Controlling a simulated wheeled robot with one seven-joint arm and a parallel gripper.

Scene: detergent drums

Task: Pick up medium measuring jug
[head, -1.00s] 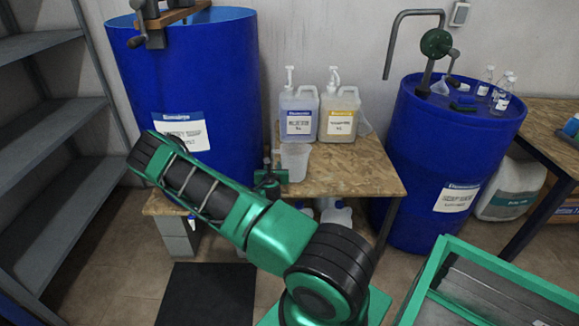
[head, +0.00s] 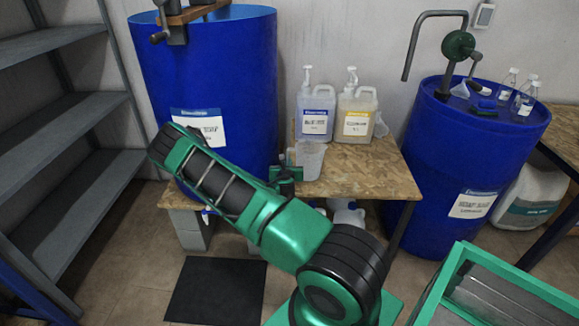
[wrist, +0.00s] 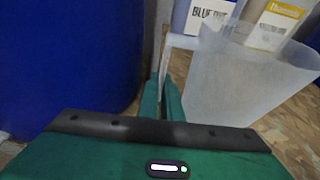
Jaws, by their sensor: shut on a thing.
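The measuring jug (head: 311,162) is translucent white and stands upright at the left front of the wooden table, by the big blue drum. My gripper (head: 287,169) reaches it from the left front in the head view. In the wrist view the jug (wrist: 240,85) fills the right side, with its handle towards my fingers. My gripper (wrist: 168,98) is shut on the handle, the two green fingers close together around its lower part. I cannot tell whether the jug's base is clear of the table.
Two pump bottles, one blue-labelled (head: 315,112) and one yellow-labelled (head: 355,114), stand behind the jug on the table (head: 375,172). A large blue drum (head: 235,80) is close on the left. Another drum (head: 455,160) stands right. A green-framed cart (head: 462,262) is at lower right.

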